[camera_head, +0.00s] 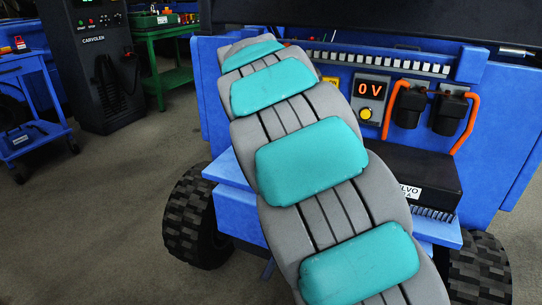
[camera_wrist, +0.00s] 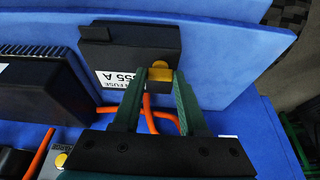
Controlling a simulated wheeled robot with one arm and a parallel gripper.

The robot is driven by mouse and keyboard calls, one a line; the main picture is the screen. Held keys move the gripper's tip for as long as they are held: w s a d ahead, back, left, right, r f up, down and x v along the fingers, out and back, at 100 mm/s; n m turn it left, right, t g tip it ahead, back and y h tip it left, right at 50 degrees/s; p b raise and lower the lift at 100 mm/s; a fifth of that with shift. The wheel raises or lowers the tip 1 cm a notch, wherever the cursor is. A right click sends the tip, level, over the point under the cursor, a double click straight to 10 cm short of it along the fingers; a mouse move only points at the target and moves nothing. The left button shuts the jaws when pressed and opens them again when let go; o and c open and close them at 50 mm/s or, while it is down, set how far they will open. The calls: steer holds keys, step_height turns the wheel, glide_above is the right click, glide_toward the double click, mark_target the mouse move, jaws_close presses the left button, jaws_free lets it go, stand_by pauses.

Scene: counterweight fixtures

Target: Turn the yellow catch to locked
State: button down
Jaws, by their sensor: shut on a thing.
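The yellow catch (camera_wrist: 160,72) is at the lower right edge of a black fuse box (camera_wrist: 125,42) in the wrist view. My gripper (camera_wrist: 161,76) has its two green fingers on either side of the catch and is shut on it. The fingertips hide part of the catch, and I cannot read its exact turn. In the head view my own arm covers the middle, and neither the gripper nor the catch can be made out there.
An orange cable (camera_wrist: 147,112) runs close beneath my fingers. A finned black box (camera_wrist: 38,82) sits left of the fuse box.

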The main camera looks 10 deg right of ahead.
steer(key=shift+c, duration=2.2)
jaws_free()
steer(key=v, duration=0.8)
steer(key=shift+f, duration=0.1)
